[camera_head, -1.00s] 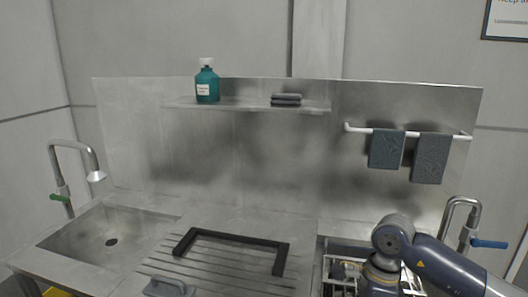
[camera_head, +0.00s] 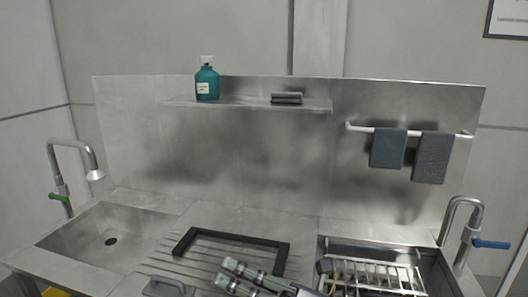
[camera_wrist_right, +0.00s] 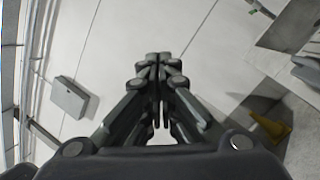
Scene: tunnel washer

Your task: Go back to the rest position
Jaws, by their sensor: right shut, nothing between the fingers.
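My right gripper (camera_head: 238,274) shows at the bottom centre of the head view, above the grooved drainboard and in front of the black frame. In the right wrist view my right gripper (camera_wrist_right: 158,62) has its fingers together with nothing between them, and the floor lies beyond the fingertips. My left gripper is in neither view.
A black frame (camera_head: 232,238) lies on the drainboard (camera_head: 172,262). A sink (camera_head: 105,243) with a tap is at left; a wire rack (camera_head: 375,272) is at right beside another tap (camera_head: 462,225). A shelf (camera_head: 240,104) holds a teal bottle (camera_head: 207,82). Cloths (camera_head: 388,149) hang from a rail.

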